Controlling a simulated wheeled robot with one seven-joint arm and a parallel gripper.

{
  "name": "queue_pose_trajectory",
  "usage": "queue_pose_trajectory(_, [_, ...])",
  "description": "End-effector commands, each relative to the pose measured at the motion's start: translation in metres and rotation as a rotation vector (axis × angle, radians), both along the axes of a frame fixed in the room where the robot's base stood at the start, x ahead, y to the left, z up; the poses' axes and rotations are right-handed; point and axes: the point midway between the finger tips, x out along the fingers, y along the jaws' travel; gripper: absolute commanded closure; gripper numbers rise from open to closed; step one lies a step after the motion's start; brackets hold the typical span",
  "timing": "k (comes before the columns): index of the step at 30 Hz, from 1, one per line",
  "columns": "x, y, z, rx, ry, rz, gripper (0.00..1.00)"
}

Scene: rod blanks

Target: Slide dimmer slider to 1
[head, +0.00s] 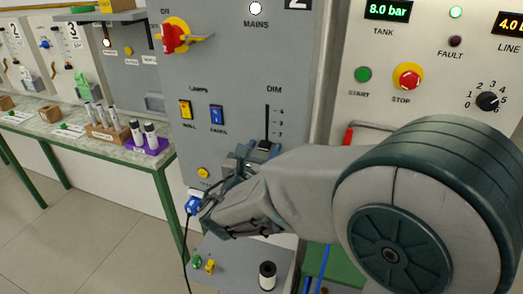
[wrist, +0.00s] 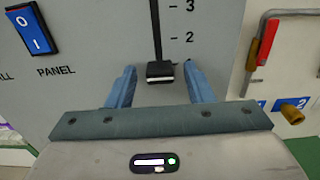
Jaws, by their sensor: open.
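The dimmer slider's black knob (wrist: 160,71) sits in a vertical slot on the grey panel (wrist: 100,40), below the mark 2, in the wrist view. The slot under the DIM label (head: 267,122) also shows in the head view, where my arm hides its lower end. My gripper (wrist: 160,78) is open, with one blue finger on each side of the knob and a gap on both sides. The knob is between the fingertips. In the head view my gripper (head: 255,152) is up at the panel, partly hidden by my wrist.
A blue PANEL rocker switch (wrist: 32,30) is left of the slot. A red handle (wrist: 267,40) stands on the neighbouring cabinet to the right. A red rotary switch (head: 172,36) and a yellow button (head: 203,173) are on the same panel.

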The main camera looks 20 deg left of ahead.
Motion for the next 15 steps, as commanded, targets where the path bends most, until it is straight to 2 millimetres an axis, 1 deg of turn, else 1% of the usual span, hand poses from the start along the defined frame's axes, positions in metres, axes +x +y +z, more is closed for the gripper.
queue_pose_trajectory(2, [-0.002,0.0,0.0,0.001,-0.001,0.0,0.53])
queue_pose_trajectory(5, [-0.011,0.002,0.0,0.001,-0.001,0.003,0.53])
queue_pose_trajectory(8, [-0.028,0.003,-0.001,0.002,-0.002,0.004,0.53])
queue_pose_trajectory(15, [-0.084,0.008,-0.002,0.002,-0.001,0.005,0.53])
